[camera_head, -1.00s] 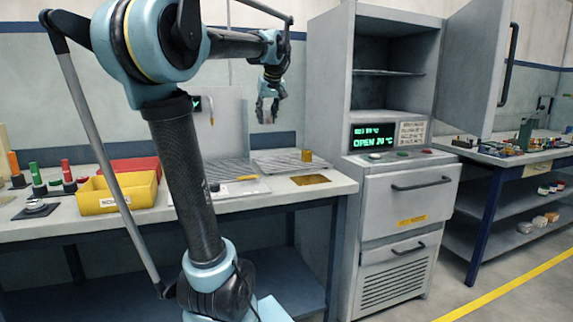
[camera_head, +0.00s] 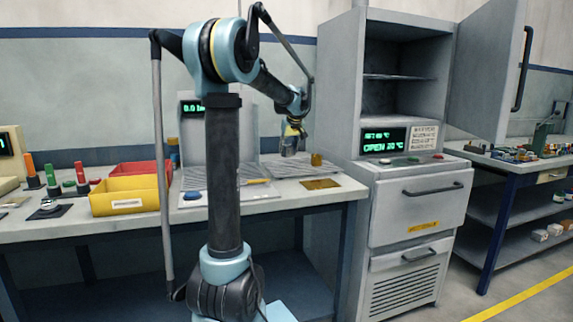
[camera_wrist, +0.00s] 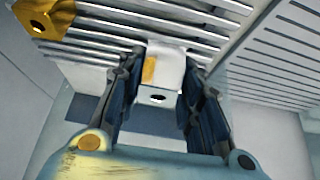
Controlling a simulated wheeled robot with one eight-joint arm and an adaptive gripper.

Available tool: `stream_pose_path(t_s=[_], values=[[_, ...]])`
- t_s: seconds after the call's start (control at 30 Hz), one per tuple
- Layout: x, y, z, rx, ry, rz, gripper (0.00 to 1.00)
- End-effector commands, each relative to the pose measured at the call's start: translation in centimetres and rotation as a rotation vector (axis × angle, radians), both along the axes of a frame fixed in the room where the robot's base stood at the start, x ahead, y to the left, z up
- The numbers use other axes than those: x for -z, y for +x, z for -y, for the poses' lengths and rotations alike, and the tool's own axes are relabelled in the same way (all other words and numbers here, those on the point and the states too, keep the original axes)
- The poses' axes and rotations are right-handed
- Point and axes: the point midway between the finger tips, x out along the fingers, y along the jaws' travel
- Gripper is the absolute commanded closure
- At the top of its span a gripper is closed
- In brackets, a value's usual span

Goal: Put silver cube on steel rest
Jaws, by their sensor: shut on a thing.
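A silver cube (camera_wrist: 158,72) with a dark hole and a yellowish patch sits between the two dark fingers of my gripper (camera_wrist: 161,62) in the wrist view. The fingers are shut on its sides. In the head view my gripper (camera_head: 292,150) hangs low over the right slatted steel rest (camera_head: 270,166), left of a gold cube. The silver bars of a rest (camera_wrist: 190,35) run behind the held cube in the wrist view. Whether the cube touches the bars is unclear. The cube is hard to make out in the head view.
The gold cube (camera_head: 316,160) stands at the right rest; it also shows in the wrist view (camera_wrist: 45,16). A brass plate (camera_head: 321,184) lies in front. Another slatted rack (camera_head: 225,176) is to the left. Yellow (camera_head: 125,203) and red bins stand left. An open cabinet (camera_head: 400,95) stands right.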

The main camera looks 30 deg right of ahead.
Motion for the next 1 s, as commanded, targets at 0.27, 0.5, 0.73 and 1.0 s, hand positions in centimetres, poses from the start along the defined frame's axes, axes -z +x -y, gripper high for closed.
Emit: stream_pose_path(t_s=[0.27,0.5,0.73,1.0], values=[[1.9,0.0,0.0,0.000,0.000,0.000,1.00],[4.9,0.0,0.0,0.000,0.000,0.000,1.00],[5.3,0.0,0.0,0.000,0.000,0.000,1.00],[5.5,0.0,0.0,0.000,0.000,0.000,0.47]])
